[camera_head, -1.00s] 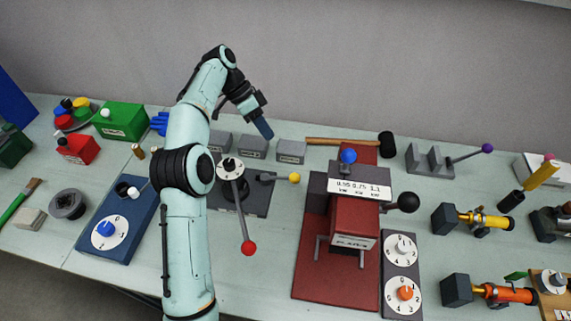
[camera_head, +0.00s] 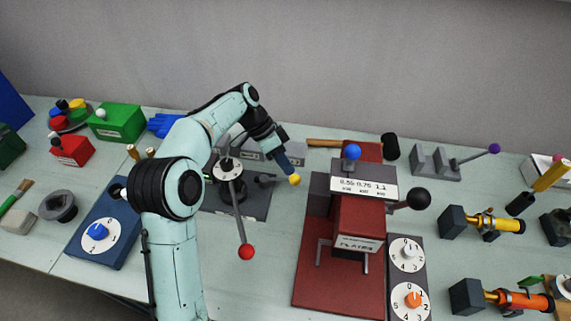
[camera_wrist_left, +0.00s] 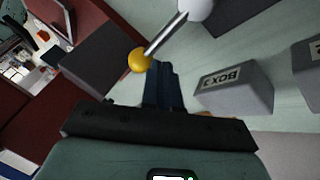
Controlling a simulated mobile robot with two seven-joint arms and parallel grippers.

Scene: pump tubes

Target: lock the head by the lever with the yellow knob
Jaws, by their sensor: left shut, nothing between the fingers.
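The yellow knob (camera_head: 294,179) is on the end of a short lever at the right side of the head device, whose white dial (camera_head: 228,168) faces up on a dark grey base (camera_head: 257,206). My left gripper (camera_head: 285,166) is shut and empty, pointing down right behind the yellow knob. In the left wrist view the yellow knob (camera_wrist_left: 139,59) and its metal rod (camera_wrist_left: 165,36) show just beyond the shut fingers (camera_wrist_left: 158,84); I cannot tell whether they touch. A longer lever with a red knob (camera_head: 246,252) hangs toward the front. My right gripper is not in view.
A red press (camera_head: 358,225) with a blue knob (camera_head: 351,152) and a black ball lever (camera_head: 418,199) stands close on the right. A hammer (camera_head: 390,146) lies behind. A grey box (camera_wrist_left: 236,87) is near the fingers in the wrist view.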

